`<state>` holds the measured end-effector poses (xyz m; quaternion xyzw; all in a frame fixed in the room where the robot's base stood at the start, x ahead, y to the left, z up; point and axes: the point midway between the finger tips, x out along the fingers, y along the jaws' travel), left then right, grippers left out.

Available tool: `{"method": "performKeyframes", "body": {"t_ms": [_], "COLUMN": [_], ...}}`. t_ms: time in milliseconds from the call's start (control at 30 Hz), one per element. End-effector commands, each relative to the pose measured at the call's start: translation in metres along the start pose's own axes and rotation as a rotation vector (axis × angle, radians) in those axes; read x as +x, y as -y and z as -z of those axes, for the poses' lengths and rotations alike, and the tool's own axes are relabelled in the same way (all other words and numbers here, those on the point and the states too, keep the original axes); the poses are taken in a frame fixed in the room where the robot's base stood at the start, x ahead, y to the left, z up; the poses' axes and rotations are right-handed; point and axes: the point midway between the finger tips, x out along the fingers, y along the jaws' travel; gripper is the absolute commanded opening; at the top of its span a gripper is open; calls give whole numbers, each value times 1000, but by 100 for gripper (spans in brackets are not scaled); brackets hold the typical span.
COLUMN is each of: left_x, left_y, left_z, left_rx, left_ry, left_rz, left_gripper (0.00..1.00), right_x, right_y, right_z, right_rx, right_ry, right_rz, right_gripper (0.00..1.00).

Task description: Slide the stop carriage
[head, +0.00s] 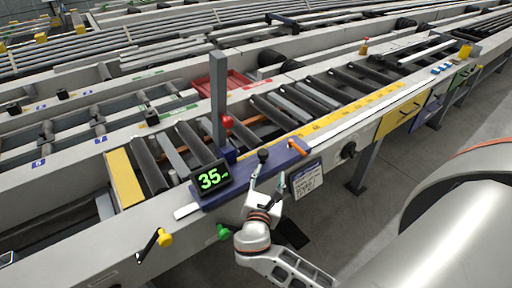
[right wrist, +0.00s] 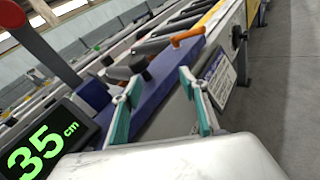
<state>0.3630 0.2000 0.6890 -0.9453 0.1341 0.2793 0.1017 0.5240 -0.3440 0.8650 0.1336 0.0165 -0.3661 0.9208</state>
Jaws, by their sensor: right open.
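The stop carriage (head: 250,168) is a blue block on the front rail of the runout table. It bears a tall grey post (head: 217,95), a red ball knob (head: 228,122), a black knob (head: 263,155), an orange lever (head: 299,147) and a display reading 35 cm (head: 211,178). My right gripper (head: 267,181) is open and empty in front of the carriage, close to the black knob. In the right wrist view, its teal-padded fingers (right wrist: 160,78) stand apart, and the black knob (right wrist: 138,64) lies beyond the left fingertip. My left gripper is not in view.
A yellow scale (head: 345,112) runs along the rail to the right of the carriage. A label plate (head: 307,179) hangs on the front face, with a black round knob (head: 348,150) beside it. A yellow-knobbed crank (head: 164,238) sticks out at lower left. Rollers lie behind.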

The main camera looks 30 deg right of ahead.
Motion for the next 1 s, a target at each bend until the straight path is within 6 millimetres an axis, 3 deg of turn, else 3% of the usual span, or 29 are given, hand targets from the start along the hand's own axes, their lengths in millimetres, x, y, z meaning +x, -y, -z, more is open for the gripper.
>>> {"method": "performKeyframes", "body": {"t_ms": [33,200,367,700,1000], "left_x": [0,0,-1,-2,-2], "left_y": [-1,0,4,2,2], "left_z": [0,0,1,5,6], "left_rx": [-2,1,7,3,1], "left_ry": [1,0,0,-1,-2], "left_rz": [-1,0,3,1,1], "left_gripper": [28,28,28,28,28], "right_x": [2,5,20,69,82], "right_y": [-15,-35,-37,-40,-40], "right_z": [-4,-13,-17,-21,-22], "right_rx": [-83,-229,-244,-241,-240], "right_ry": [41,119,128,124,122], "right_rz": [-22,-48,-49,-49,-49], "right_gripper": [43,43,43,43,43]}}
